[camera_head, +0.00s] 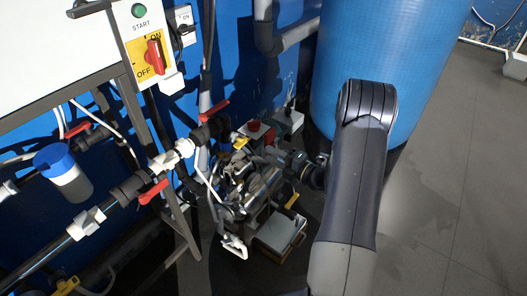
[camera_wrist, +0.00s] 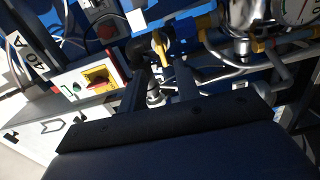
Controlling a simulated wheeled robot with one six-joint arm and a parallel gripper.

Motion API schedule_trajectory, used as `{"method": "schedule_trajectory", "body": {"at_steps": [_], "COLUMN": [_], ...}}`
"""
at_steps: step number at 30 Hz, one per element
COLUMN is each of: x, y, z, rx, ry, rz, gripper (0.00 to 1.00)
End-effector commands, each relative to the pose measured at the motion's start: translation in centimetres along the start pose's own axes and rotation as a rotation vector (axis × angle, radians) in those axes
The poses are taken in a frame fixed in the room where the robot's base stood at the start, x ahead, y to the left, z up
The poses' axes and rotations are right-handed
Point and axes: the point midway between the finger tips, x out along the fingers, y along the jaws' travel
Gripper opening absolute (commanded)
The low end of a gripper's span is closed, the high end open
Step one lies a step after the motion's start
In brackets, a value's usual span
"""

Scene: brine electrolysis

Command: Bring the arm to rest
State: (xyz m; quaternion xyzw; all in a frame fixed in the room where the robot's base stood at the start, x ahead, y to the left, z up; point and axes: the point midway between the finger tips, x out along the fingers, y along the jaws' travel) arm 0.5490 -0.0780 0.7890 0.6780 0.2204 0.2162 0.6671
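My arm (camera_head: 345,190) rises at the right of the head view, bends at a dark elbow (camera_head: 368,100) and reaches left and down among pipework. My gripper shows in the wrist view (camera_wrist: 160,78) as two dark fingers with a gap between them. It is open, and I see nothing clamped in it. A silver fitting (camera_wrist: 155,95) shows behind the gap. In the head view the gripper's fingers cannot be told apart from the dark, cluttered machinery.
A control box with a red switch (camera_head: 154,57) stands upper left. Valved pipework (camera_head: 150,175) crosses the left. A large blue tank (camera_head: 385,45) stands behind my elbow. A pressure gauge (camera_wrist: 295,10) shows in the wrist view. The floor (camera_head: 460,200) at right is clear.

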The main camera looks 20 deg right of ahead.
Motion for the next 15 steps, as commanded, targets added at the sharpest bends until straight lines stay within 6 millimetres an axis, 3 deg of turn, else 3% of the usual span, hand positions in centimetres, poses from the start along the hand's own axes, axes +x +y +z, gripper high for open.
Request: {"method": "schedule_trajectory", "body": {"at_steps": [15], "x": [-0.14], "y": [0.03], "z": [-0.05], "rx": [-0.001], "ry": [0.002], "rz": [0.000], "gripper": [0.31]}}
